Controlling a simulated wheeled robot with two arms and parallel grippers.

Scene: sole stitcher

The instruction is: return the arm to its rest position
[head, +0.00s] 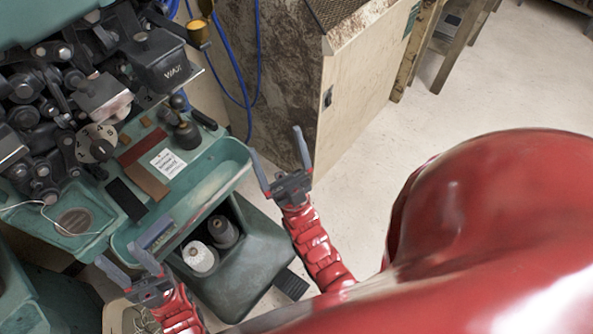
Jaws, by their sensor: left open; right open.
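My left gripper (122,258) is at the lower left, open and empty, in front of the green sole stitcher (215,180). Its two grey fingers are apart and point up and left in the picture. My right gripper (276,150) is open and empty right of the machine's tray edge.
The machine's lower bin holds white and grey thread spools (200,257). A black box marked WAX (165,65) sits on the machine. A wooden cabinet (365,90) and blue cables (236,70) stand behind my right gripper. The floor (480,85) at the right is clear.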

